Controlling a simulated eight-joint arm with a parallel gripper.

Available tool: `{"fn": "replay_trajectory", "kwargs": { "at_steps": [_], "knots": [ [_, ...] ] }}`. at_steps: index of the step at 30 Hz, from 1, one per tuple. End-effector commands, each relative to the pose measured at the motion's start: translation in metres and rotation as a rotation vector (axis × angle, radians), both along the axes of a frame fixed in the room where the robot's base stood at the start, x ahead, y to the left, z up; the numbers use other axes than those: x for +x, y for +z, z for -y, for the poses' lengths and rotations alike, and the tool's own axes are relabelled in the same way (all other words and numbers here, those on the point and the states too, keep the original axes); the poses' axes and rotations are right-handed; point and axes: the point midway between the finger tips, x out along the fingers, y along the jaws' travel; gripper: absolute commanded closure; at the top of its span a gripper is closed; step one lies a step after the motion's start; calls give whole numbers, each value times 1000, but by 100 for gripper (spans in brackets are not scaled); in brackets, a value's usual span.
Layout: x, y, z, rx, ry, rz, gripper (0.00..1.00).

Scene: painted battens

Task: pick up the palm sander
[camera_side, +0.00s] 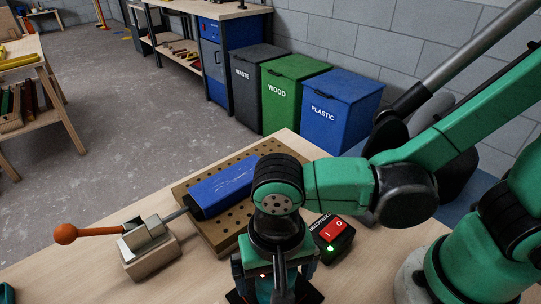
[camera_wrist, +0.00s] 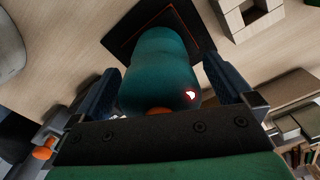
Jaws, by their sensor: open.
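The palm sander (camera_wrist: 157,68) has a rounded teal body on a dark square pad with an orange line around it. It sits on the pale wooden bench. A red light glows on its near side in the wrist view. My gripper (camera_wrist: 160,85) is open, with one dark blue finger on each side of the sander's body. I cannot tell whether the fingers touch it. In the side view my gripper (camera_side: 274,272) points down at the bench's front edge of the picture and hides most of the sander, leaving part of its pad (camera_side: 237,297) showing.
A blue batten (camera_side: 226,186) lies on a perforated board (camera_side: 185,187) behind my gripper. A toggle clamp with an orange handle (camera_side: 66,234) stands to the left. A red and black switch box (camera_side: 330,238) with a green light is close on the right.

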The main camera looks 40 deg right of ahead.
Motion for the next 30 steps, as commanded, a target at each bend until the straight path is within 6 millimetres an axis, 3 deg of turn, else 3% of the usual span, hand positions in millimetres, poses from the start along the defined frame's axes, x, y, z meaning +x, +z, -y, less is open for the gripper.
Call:
{"fn": "replay_trajectory", "kwargs": {
  "at_steps": [1,9,11,12,23,30],
  "knots": [
    [0,0,0,0,0,0,3],
    [0,0,0,0,0,0,80],
    [0,0,0,0,0,0,97],
    [0,0,0,0,0,0,100],
    [0,2,0,0,0,0,100],
    [0,20,0,0,0,0,100]
  ]
}}
